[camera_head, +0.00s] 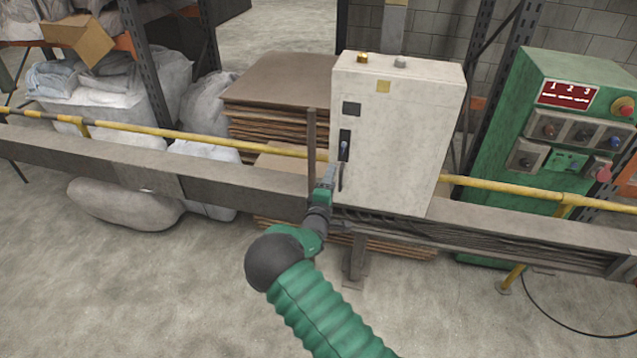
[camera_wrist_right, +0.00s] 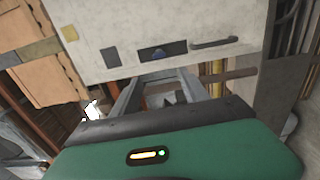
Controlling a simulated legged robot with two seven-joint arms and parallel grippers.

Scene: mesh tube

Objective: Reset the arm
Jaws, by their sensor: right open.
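My right arm comes in from the bottom of the head view, in a green ribbed sleeve. My right gripper (camera_head: 329,174) is in front of the white control cabinet (camera_head: 405,130), close to its left front edge, beside the dark handle. In the right wrist view the right gripper (camera_wrist_right: 165,80) has its two fingers apart with nothing held between them. The cabinet (camera_wrist_right: 215,25) with its dark handle (camera_wrist_right: 214,43) and a blue-marked switch (camera_wrist_right: 163,53) lies just beyond the fingertips. Whether the fingers touch the cabinet cannot be told. My left gripper is not in view.
A thin brown post (camera_head: 311,135) stands just left of the gripper. A green control panel (camera_head: 555,130) stands at right. Stacked cardboard (camera_head: 275,85) lies behind. The floor in front is clear.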

